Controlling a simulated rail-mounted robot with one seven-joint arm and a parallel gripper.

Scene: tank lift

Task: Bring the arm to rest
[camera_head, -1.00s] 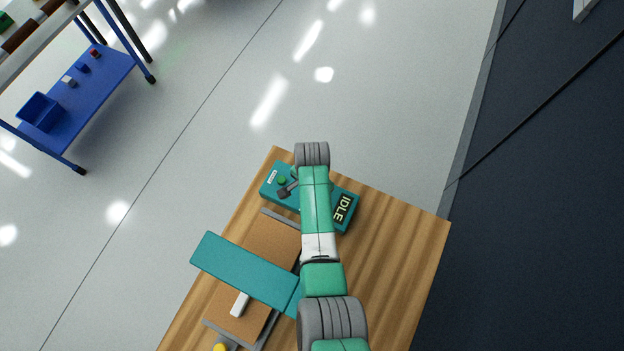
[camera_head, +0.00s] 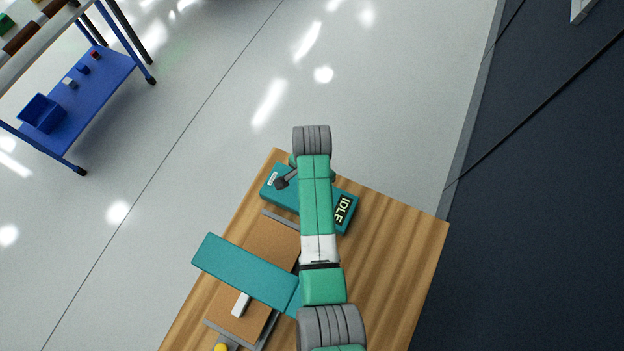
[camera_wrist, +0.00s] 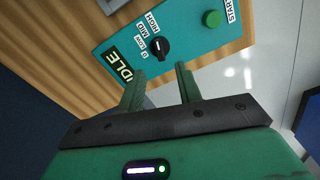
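My gripper (camera_wrist: 160,78) shows in the wrist view with its two green fingers apart and nothing between them. Its fingertips overlap the lower edge of the teal control box (camera_wrist: 118,28); I cannot tell the distance between them. The box carries a black knob (camera_wrist: 160,48) with LOW, MID and HIGH marks, a green START button (camera_wrist: 211,18) and a display (camera_wrist: 122,68) reading IDLE. In the head view my arm passes over the control box (camera_head: 284,202), which lies on the wooden table. My arm's end hides the button and knob there.
A teal plate (camera_head: 245,270) lies across a brown pad (camera_head: 272,238) on the wooden table (camera_head: 410,240), beside my arm. A blue cart shelf (camera_head: 95,95) with a bin (camera_head: 42,113) stands at upper left. A dark wall (camera_head: 550,220) is at right. Open floor (camera_head: 230,110) lies between.

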